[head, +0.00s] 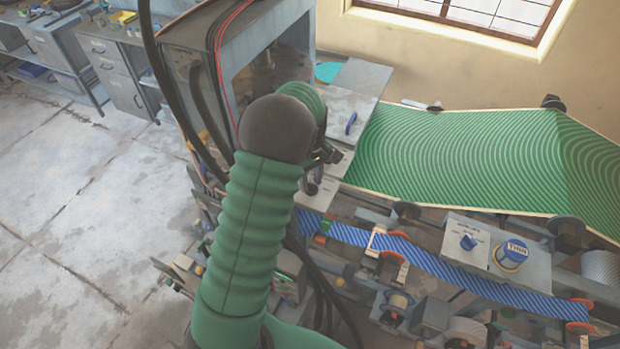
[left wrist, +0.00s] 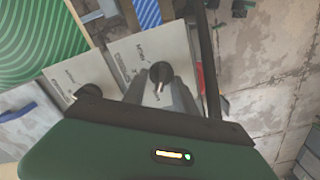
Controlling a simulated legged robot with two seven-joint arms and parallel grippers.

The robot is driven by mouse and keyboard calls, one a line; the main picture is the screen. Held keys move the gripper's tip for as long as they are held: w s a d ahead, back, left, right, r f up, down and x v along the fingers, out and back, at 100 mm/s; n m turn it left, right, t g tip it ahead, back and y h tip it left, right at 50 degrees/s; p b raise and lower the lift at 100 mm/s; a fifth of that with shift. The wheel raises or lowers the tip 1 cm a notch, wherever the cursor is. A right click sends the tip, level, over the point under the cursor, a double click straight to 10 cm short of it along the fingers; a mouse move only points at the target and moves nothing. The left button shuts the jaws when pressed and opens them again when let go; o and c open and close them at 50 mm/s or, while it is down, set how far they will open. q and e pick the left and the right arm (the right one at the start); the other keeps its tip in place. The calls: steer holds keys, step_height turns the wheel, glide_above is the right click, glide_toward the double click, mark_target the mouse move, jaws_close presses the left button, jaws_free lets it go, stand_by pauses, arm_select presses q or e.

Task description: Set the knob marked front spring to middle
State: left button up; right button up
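In the left wrist view a black round knob (left wrist: 160,72) with a pale pointer mark stands on a light grey panel (left wrist: 128,52). Small lettering lies around it, too small to read, so I cannot tell which knob is marked front spring. A second black knob (left wrist: 88,92) on the neighbouring panel is partly hidden by my gripper's body. My left gripper (left wrist: 161,84) has its two fingers apart, one on each side of the first knob; contact is not clear. In the head view my left gripper (head: 314,182) is over the grey panel and hides the knob. My right gripper is not in view.
A green striped sheet (head: 450,155) and a blue striped band (head: 440,262) run to the right. A grey press frame (head: 225,45) rises behind my arm. Open floor lies left.

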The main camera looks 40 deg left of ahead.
arm_select(q)
steer(key=shift+d+r, duration=0.1)
steer(key=shift+d, duration=0.15)
steer(key=shift+c, duration=0.3)
steer(key=shift+d, duration=0.15)
steer(key=shift+c, duration=1.1)
steer(key=shift+s+d+r, duration=0.1)
steer(key=shift+r, duration=0.05)
jaws_close()
steer(key=shift+a, duration=0.25)
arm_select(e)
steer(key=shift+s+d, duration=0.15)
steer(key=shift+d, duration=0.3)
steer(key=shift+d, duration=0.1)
